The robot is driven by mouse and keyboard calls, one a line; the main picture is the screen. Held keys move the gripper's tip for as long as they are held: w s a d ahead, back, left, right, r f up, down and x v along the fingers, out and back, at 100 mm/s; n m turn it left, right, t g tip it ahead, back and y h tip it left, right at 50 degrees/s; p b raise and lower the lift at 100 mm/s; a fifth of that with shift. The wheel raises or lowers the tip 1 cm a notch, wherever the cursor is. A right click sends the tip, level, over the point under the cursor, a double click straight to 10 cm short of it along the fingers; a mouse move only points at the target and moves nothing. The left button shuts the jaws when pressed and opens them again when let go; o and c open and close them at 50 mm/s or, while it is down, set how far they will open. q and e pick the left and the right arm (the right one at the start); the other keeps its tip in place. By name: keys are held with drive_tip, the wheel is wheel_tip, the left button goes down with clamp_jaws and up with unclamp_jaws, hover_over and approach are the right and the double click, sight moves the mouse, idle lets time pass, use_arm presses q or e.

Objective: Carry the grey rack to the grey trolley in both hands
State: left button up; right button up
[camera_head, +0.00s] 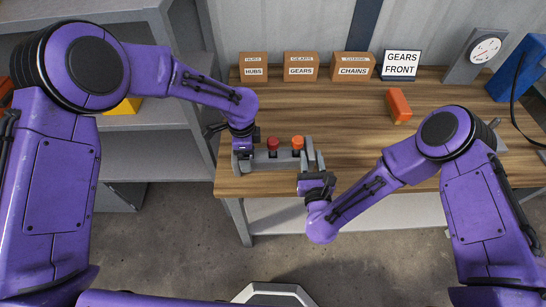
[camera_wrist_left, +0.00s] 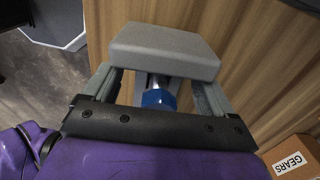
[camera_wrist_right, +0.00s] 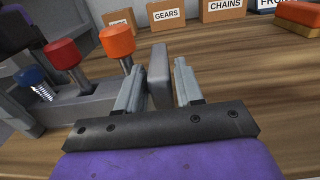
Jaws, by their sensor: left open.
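The grey rack (camera_head: 270,158) stands near the front left edge of the wooden bench, holding tools with red (camera_wrist_right: 62,54) and orange (camera_wrist_right: 117,41) tops and one with a blue part (camera_wrist_left: 158,98). My left gripper (camera_head: 243,150) is at the rack's left end, its fingers open on either side of the grey end piece (camera_wrist_left: 165,48). My right gripper (camera_head: 312,170) is at the right end. In the right wrist view its fingers stand apart, with the upright grey end plate (camera_wrist_right: 159,75) between them and a gap beside it.
Small boxes labelled hubs (camera_head: 253,68), gears (camera_head: 301,67) and chains (camera_head: 352,67) line the back of the bench (camera_head: 345,130). A sign (camera_head: 401,65), an orange block (camera_head: 398,105) and a dial gauge (camera_head: 476,55) are further right.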

use_arm(q)
drive_tip(key=shift+f, duration=0.85)
use_arm(e)
drive_tip(key=shift+w, duration=0.85)
